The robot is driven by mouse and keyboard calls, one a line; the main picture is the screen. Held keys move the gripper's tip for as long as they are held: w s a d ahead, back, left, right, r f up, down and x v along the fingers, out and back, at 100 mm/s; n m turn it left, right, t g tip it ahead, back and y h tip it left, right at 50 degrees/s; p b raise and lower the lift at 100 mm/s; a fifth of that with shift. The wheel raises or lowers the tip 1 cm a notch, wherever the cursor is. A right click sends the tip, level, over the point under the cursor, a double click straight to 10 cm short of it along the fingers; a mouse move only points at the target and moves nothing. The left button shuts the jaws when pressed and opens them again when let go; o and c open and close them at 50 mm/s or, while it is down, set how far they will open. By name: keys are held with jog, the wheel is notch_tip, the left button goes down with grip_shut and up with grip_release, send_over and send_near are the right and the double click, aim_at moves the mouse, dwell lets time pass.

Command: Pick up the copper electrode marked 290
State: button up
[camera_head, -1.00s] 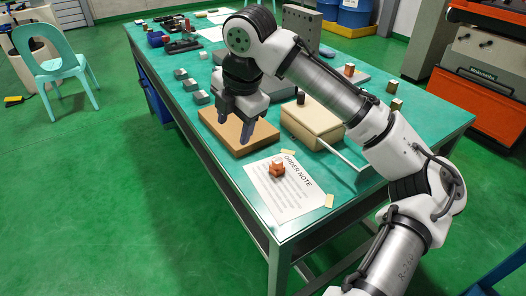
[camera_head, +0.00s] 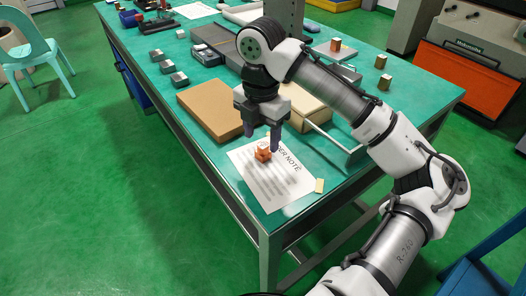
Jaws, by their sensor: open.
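A small stepped copper-coloured piece (camera_head: 263,154) sits on the white order note (camera_head: 275,187) near the table's front corner. No mark on it can be read, so I cannot tell whether it is the electrode marked 290. My gripper (camera_head: 263,139) points down with its two fingers apart and nothing seen between them. In the picture it is just above the copper piece, at the note's far edge; the exact height gap is unclear. Another copper-topped block (camera_head: 335,45) stands farther back on a grey plate.
A brown board (camera_head: 205,108) lies left of my gripper; a cream box (camera_head: 305,108), partly hidden by my arm, is behind it. Small brass-coloured blocks (camera_head: 384,82) stand at the right. Several grey blocks (camera_head: 167,66) line the left. A yellowish tag (camera_head: 319,186) lies at the note's right edge.

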aim_at(263, 145)
jog(key=f, duration=0.4)
jog(key=shift+w+d+f, duration=0.15)
jog(key=shift+w+f, duration=0.1)
jog(key=shift+w, duration=0.15)
jog(key=shift+c, duration=0.2)
grip_shut()
